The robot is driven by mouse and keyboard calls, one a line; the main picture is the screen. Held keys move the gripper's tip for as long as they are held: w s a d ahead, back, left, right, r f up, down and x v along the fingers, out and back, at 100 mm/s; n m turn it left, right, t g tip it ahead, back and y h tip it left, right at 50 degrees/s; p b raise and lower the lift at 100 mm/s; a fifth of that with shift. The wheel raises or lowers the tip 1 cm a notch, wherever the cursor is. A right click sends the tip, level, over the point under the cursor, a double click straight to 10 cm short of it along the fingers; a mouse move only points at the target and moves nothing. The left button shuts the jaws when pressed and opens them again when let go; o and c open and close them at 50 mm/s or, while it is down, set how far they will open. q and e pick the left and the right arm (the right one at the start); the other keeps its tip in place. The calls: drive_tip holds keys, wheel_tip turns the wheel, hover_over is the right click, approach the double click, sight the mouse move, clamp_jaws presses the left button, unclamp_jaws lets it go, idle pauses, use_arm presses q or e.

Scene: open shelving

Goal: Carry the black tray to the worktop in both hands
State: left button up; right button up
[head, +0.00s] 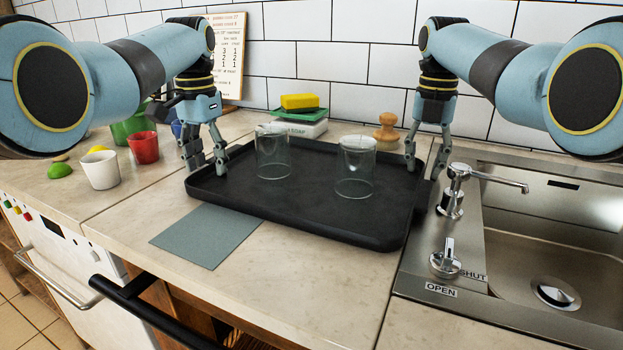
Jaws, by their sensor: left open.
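The black tray (290,211) is over the worktop (300,280), left of the sink, and looks level. Two clear upturned or upright glasses stand on it: one left of the middle (272,152), one right of it (355,167). Whether the fingers touch the rim is unclear.
A grey mat (206,236) lies at the front left. A white cup (100,170), red cup (144,148) and lime (60,170) stand left. The tap (452,195) stands close to the tray's right.

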use_arm(q)
drive_tip(key=c, duration=0.6)
use_arm(e)
drive_tip(key=c, duration=0.6)
use_arm(q)
clamp_jaws()
use_arm(e)
clamp_jaws()
